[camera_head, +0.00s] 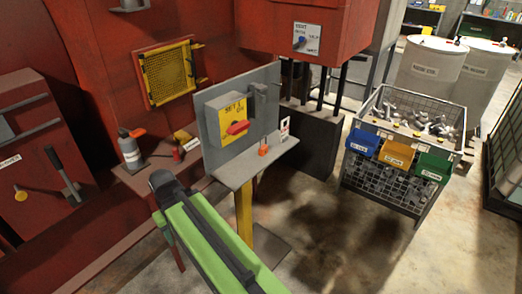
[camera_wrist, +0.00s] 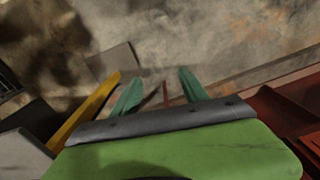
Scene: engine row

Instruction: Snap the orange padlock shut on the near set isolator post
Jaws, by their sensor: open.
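The orange padlock (camera_head: 263,150) sits on the grey shelf (camera_head: 246,171) of the isolator post, in front of the upright panel. The panel carries a grey isolator box with a yellow face (camera_head: 232,119) and a red handle (camera_head: 238,128). Its label reads SET and a number too small to be sure of. A yellow post (camera_head: 244,213) holds the shelf up and also shows in the wrist view (camera_wrist: 92,111). My gripper (camera_wrist: 161,76) is open and empty, its teal fingers pointing at the floor. My green arm reaches left of the shelf; the padlock is not in the wrist view.
A red bench (camera_head: 137,180) with a grey bottle (camera_head: 130,152) stands left of the shelf. A wire cage (camera_head: 383,178) with coloured bins and metal parts stands at the right. A red cabinet (camera_head: 311,30) hangs behind. The floor between post and cage is clear.

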